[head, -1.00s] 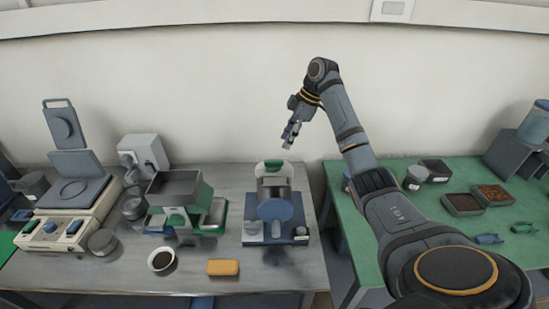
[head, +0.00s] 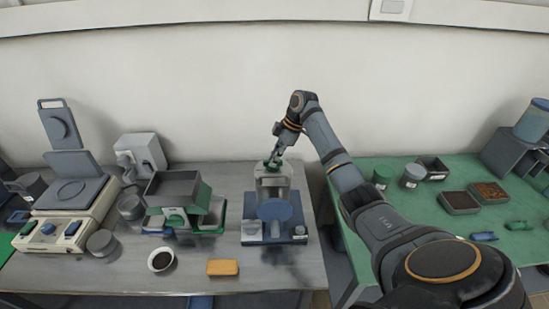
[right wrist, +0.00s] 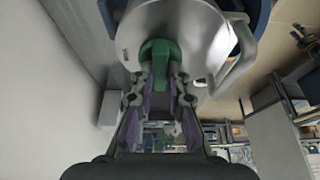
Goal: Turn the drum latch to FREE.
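My right gripper (head: 273,161) is at the top of the machine and largely covers the latch in the head view. In the right wrist view my right gripper (right wrist: 160,92) has its fingers apart, one on each side of the green latch's tab. I cannot tell whether the pads touch it. My left gripper is not in view.
Left of the machine stand a grey hopper device with green parts (head: 180,190) and a cream instrument (head: 65,230). A white bowl (head: 161,261) and an orange block (head: 223,267) lie in front. The green table (head: 420,210) at right holds jars and trays.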

